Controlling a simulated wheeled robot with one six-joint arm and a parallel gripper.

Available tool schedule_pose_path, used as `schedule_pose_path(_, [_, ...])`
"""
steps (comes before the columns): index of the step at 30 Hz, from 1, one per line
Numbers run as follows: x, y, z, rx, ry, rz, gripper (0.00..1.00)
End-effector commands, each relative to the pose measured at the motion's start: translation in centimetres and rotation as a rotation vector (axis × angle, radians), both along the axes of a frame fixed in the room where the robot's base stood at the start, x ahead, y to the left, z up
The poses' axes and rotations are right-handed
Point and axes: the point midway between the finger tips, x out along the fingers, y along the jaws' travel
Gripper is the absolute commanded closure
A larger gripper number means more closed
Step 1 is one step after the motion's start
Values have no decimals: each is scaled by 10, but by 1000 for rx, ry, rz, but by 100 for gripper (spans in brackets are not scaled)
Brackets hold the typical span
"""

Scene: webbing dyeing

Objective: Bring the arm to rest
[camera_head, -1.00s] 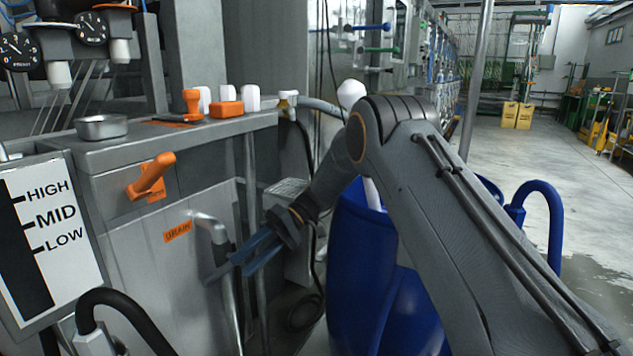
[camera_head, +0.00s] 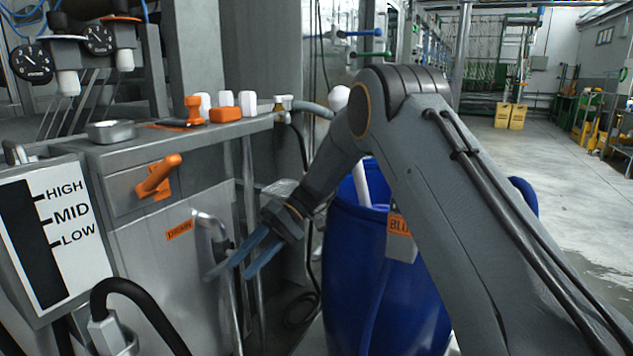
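My gripper (camera_head: 238,262) hangs in front of the steel machine's lower panel, near the bent metal drain pipe (camera_head: 214,228). Its two blue-grey fingers point down and left and stand apart with a gap between them. I see nothing between the fingers. The left finger overlaps the drain pipe in the picture; I cannot tell whether they touch. My arm is bent, with its elbow high at the centre and its upper link running to the bottom right.
An orange handle (camera_head: 157,177) sticks out of the machine (camera_head: 117,200). A metal dish (camera_head: 110,131) sits on its top. A black hose (camera_head: 137,295) curves at lower left. Open floor lies at right.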

Motion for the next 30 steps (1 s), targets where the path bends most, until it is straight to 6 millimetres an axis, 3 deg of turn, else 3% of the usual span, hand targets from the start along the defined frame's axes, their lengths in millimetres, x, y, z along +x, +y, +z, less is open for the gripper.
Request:
schedule_pose_path(7, [-27, -22, 24, -133, -17, -34, 61])
schedule_pose_path(11, [-52, -44, 41, -242, -35, -69, 61])
schedule_pose_path(21, [-139, -122, 74, -536, -133, -195, 61])
schedule_pose_path(30, [-218, -194, 80, -728, -258, -323, 61])
